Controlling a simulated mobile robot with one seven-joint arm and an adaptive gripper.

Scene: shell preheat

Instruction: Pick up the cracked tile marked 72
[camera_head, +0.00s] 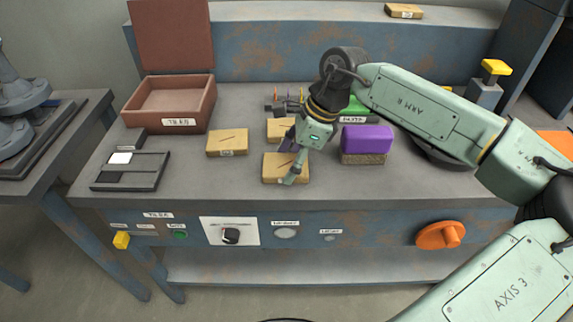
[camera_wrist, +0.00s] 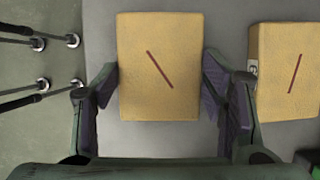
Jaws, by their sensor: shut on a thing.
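A yellow-tan tile (camera_head: 272,170) with a dark red crack line lies near the front middle of the bench. My gripper (camera_head: 290,170) is shut on this tile, with its fingers on two opposite sides. In the wrist view the held tile (camera_wrist: 160,50) shows its crack slanting between the fingers (camera_wrist: 160,75). I cannot read a number on it. A second cracked tile (camera_wrist: 285,70) lies beside it in the wrist view; in the head view it is just behind (camera_head: 277,127), partly hidden by my gripper. A third cracked tile (camera_head: 227,143) lies to the left.
An open red-brown box (camera_head: 197,118) stands at the back left. A dark tray (camera_head: 150,172) lies in front of it. A purple block (camera_head: 367,138) sits on a tan block (camera_head: 363,159) right of my gripper. Another tile (camera_head: 404,11) is on the back shelf. The front panel has knobs.

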